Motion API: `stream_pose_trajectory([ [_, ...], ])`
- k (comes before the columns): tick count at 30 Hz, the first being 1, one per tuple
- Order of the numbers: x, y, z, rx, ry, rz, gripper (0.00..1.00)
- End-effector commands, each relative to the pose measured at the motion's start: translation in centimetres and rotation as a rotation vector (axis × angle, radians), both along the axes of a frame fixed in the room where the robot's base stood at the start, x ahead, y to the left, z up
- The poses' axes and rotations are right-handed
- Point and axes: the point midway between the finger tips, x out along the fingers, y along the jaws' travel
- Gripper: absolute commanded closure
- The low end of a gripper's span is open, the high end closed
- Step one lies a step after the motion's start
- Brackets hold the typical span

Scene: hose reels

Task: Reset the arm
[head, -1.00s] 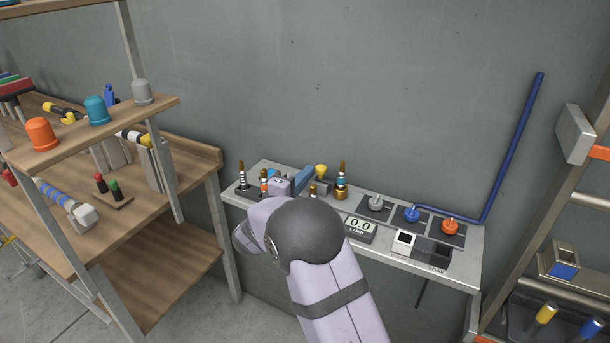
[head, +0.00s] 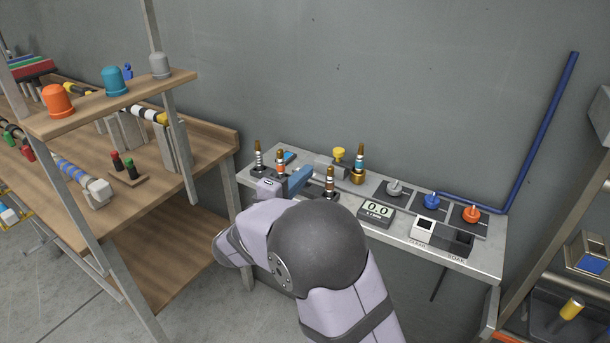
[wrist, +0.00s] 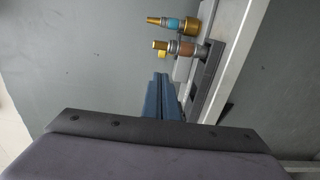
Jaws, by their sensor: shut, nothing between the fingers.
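My gripper (head: 302,178) has blue fingers closed together with nothing between them. In the head view it hangs at the front left of the grey bench (head: 470,255), among the brass-tipped nozzles. Two nozzles, one with white bands (head: 258,158) and one with orange bands (head: 281,164), stand left of the fingers; another (head: 330,182) stands to the right. In the wrist view the closed fingers (wrist: 160,98) point toward the wall, and two nozzles (wrist: 175,47) show beyond them. My forearm hides part of the bench front.
A brass-based nozzle (head: 358,165) and yellow knob (head: 339,153) stand behind. Grey, blue (head: 432,201) and orange valves and a display (head: 377,210) are to the right. A wooden shelf with caps (head: 115,80) is left, a rack (head: 585,255) right. The grey wall above is bare.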

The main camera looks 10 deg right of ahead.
Motion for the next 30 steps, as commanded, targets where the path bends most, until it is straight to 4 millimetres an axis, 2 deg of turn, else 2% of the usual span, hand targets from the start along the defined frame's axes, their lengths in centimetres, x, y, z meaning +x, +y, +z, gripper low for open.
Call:
stream_pose_trajectory([
  [9,0.1,-0.2,0.8,0.018,0.046,-0.006,1.0],
  [17,0.7,0.3,3.3,0.116,0.28,0.042,1.0],
  [19,0.3,0.4,3.4,0.168,0.355,0.07,1.0],
  [23,-3.4,-1.8,-1.3,0.311,0.476,0.01,1.0],
  [26,-7.2,-3.5,-4.8,0.44,0.543,-0.066,1.0],
  [30,-13.3,-4.8,-9.5,0.647,0.623,-0.187,1.0],
])
